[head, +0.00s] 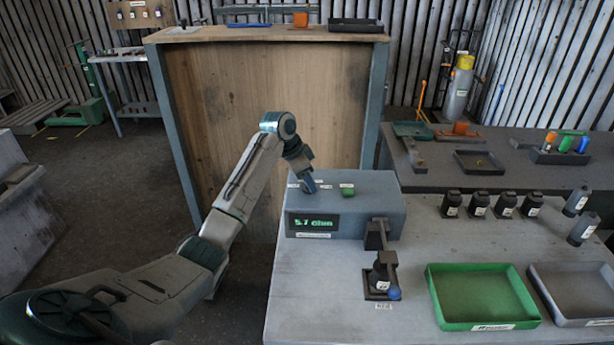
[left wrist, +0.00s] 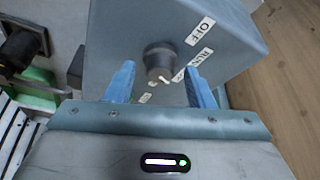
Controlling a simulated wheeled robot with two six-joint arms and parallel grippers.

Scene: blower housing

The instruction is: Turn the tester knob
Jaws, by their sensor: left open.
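The tester is a blue-grey box (head: 390,205) on the near table. Its lit green display (head: 313,223) seems to read 5.7 Ohm. A green button (head: 347,190) sits on its top. In the left wrist view the tester's face (left wrist: 225,22) carries a dark round knob (left wrist: 158,58) with a white mark, and white labels around it, one reading OFF (left wrist: 196,34). My left gripper (head: 309,186) is over the left part of the tester's top. In the left wrist view its blue fingers (left wrist: 160,84) are open, one either side of the knob, with gaps showing. The knob is hidden in the head view.
A dark fixture with a blue-ended lever (head: 394,293) stands in front of the tester. A green tray (head: 430,290) and a grey tray (head: 545,300) lie to the right. Several black-capped parts (head: 478,205) stand behind them. A wooden-panelled bench (head: 265,110) rises behind.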

